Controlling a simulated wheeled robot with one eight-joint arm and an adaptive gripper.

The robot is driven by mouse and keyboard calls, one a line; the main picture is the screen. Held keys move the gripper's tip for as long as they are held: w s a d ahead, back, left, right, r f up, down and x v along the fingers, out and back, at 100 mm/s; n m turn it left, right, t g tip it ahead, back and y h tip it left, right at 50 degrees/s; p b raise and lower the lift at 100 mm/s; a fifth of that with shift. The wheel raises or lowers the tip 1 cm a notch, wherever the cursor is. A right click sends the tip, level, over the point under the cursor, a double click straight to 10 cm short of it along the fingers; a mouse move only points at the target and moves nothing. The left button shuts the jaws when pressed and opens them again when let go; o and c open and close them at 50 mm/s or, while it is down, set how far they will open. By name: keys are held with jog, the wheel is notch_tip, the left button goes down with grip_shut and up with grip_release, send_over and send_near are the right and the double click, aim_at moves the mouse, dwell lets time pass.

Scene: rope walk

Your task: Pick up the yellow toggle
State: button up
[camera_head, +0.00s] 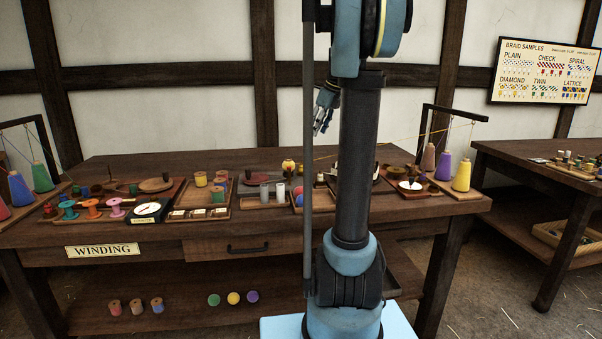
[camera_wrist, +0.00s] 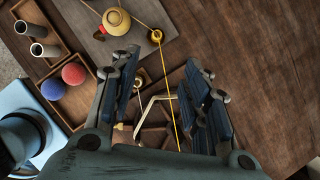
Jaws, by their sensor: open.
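My gripper (camera_head: 322,125) is high above the bench in the head view, left of my arm's column. In the wrist view my gripper (camera_wrist: 162,64) is open, with nothing held between its fingers. A yellow thread (camera_wrist: 171,98) runs down between the fingers. It passes a small yellow-gold piece (camera_wrist: 156,36) just beyond the fingertips; I cannot tell if this is the toggle. A round yellow piece with a red knob (camera_wrist: 116,21) sits left of it, and a yellow piece also shows in the head view (camera_head: 288,166). The fingers hide part of the bench.
The winding bench (camera_head: 215,245) carries trays and spools. Grey tubes (camera_wrist: 38,40) and a red ball (camera_wrist: 73,74) beside a blue ball lie in wooden trays. A thread stand with cones (camera_head: 461,172) is at the right. Bare wood (camera_wrist: 260,60) lies right of my gripper.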

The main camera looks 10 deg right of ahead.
send_over(302, 165)
jog(key=d, duration=0.2)
notch_tip(302, 165, down, 11)
jog(key=shift+s+x, duration=0.2)
jog(key=shift+x, duration=0.65)
jog(key=shift+s+x, duration=0.15)
jog(key=shift+x, duration=0.65)
jog(key=shift+s+x, duration=0.2)
jog(key=shift+x, duration=0.65)
jog(key=shift+a+f, duration=0.1)
jog(key=shift+a, duration=0.05)
jog(key=c, duration=1)
jog(key=shift+o, duration=0.2)
